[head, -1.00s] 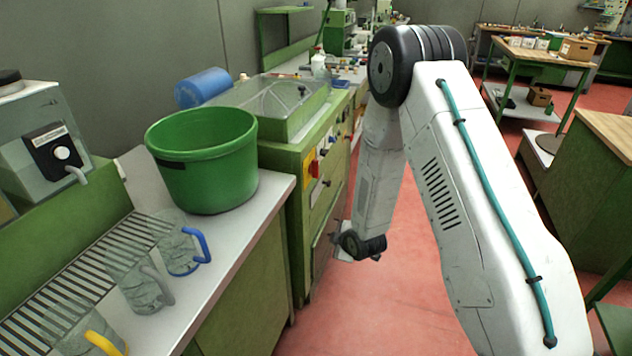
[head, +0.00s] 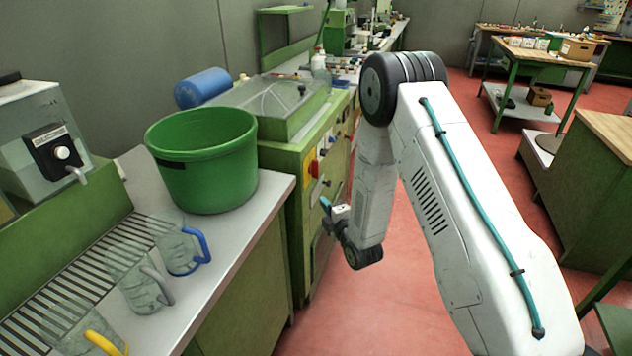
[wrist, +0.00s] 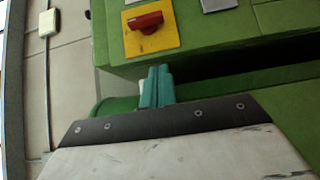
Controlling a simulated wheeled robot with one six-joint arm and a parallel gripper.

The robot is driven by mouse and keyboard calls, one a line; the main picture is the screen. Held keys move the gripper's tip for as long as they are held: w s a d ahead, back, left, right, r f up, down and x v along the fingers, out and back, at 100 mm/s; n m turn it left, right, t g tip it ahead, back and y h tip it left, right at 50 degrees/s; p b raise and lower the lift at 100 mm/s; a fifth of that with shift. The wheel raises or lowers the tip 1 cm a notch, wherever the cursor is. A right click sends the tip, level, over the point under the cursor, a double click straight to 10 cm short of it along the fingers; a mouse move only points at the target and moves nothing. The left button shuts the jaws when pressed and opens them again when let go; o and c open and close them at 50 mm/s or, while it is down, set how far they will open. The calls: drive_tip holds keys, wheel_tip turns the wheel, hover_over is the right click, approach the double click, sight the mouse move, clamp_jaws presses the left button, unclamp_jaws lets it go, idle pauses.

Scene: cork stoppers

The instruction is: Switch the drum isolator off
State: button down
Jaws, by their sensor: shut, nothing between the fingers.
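The drum isolator is a red rotary handle on a yellow plate (wrist: 152,38). It is on the green cabinet front and also shows small in the head view (head: 313,168). In the wrist view the red handle (wrist: 146,21) lies roughly crosswise, tilted slightly. My gripper (wrist: 157,72) has teal fingers, shut together and empty. In the wrist view they are below the yellow plate, with a visible gap in the picture. In the head view my gripper (head: 325,204) is beside the cabinet front, lower than the isolator.
A green tub (head: 203,165) and clear jugs with coloured handles (head: 190,250) stand on the left counter. Small knobs sit on the panel near the isolator. A grey plate (wrist: 218,4) is right of it. Red floor (head: 400,290) is open beside the cabinet.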

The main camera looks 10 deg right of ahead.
approach(314, 169)
drive_tip(key=w+a, duration=0.1)
drive_tip(key=w+a+f, duration=0.1)
drive_tip(key=a, duration=0.1)
drive_tip(key=w+a+f, duration=0.1)
drive_tip(key=shift+w+a+f, duration=0.1)
drive_tip(key=shift+a+f, duration=0.1)
drive_tip(key=shift+w+d, duration=0.85)
drive_tip(key=shift+w, duration=0.2)
drive_tip(key=shift+w+d, duration=0.3)
drive_tip(key=shift+w, duration=0.25)
drive_tip(key=shift+a+f+t, duration=0.1)
drive_tip(key=shift+f+t, duration=0.1)
drive_tip(key=shift+t, duration=0.1)
